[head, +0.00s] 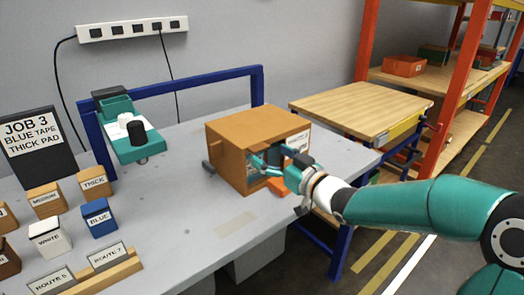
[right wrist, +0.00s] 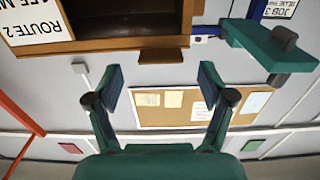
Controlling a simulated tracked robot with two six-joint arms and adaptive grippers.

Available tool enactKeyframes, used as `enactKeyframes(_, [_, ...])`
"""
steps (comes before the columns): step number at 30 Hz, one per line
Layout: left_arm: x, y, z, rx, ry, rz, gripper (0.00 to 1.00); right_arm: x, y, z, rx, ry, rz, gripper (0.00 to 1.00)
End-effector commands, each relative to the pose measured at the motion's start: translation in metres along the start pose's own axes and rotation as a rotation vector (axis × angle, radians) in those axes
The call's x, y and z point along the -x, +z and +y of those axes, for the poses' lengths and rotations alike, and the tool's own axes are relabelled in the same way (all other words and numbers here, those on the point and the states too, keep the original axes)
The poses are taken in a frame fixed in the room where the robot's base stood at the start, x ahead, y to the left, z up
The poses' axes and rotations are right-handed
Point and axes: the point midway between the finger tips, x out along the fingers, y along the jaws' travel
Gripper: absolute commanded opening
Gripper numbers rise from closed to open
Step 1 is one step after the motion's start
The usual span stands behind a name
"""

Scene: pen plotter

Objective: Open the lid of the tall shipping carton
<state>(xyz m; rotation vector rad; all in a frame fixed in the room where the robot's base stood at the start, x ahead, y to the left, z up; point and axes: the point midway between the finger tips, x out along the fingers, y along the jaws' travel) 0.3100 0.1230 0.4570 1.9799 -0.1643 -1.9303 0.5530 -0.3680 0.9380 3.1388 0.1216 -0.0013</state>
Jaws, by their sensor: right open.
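The tall shipping carton (head: 258,130) is an orange-brown box on the grey table; its top looks closed. In the right wrist view, its brown edge (right wrist: 110,45) and a small brown tab (right wrist: 162,56) show at the top, with a white ROUTE 2 label beside. My right gripper (head: 272,163) is at the carton's front face and hides part of it. In the right wrist view, my right gripper (right wrist: 162,88) is open and empty, its fingertips apart below the tab. I cannot tell whether they touch the carton. My left gripper is not in view.
A teal fixture (head: 125,130) with white and black cylinders stands left of the carton by the blue frame (head: 190,82). Labelled blocks, including a blue block (head: 98,217), stand at left. A wooden-topped table (head: 360,105) is at right. The grey table front is mostly clear.

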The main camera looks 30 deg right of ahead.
Motion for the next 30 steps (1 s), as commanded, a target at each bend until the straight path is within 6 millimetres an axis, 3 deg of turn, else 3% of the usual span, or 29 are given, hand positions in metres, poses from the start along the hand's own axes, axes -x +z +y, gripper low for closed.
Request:
enactKeyframes(3, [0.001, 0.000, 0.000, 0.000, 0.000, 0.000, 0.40, -0.021, 0.000, -0.001, 0.000, -0.003, -0.001, 0.81])
enactKeyframes(7, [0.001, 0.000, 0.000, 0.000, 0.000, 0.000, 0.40, -0.034, 0.000, -0.001, 0.000, -0.002, 0.000, 0.81])
enactKeyframes(19, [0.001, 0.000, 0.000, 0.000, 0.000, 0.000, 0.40, -0.040, 0.000, 0.000, 0.000, 0.001, 0.000, 0.81])
enactKeyframes(30, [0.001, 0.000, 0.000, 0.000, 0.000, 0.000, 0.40, -0.039, 0.000, 0.000, 0.000, 0.001, 0.000, 0.21])
